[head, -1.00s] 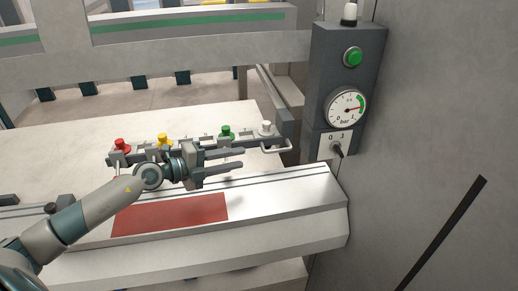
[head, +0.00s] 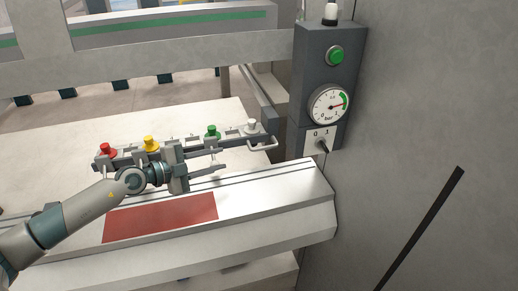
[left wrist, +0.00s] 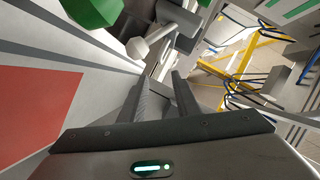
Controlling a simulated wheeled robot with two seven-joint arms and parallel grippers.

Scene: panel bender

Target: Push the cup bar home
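The cup bar (head: 128,158) is a grey bar lying along the table edge, with a red, a yellow, a green and a white cup or knob along it. A pale loop handle (head: 262,147) is at its right end. My left gripper (head: 222,161) is in front of the bar, its fingers pointing right towards the handle, apart from it. The fingers are spread with nothing between them. In the left wrist view the two fingers (left wrist: 158,90) also show a gap, with a green part (left wrist: 92,10) at the upper left. My right gripper is out of view.
A dark control box at the right carries a green button (head: 335,56), a pressure gauge (head: 330,105) and a 0/1 switch (head: 322,145). A red mat (head: 160,217) lies on the front ledge. A grey wall (head: 440,120) fills the right side.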

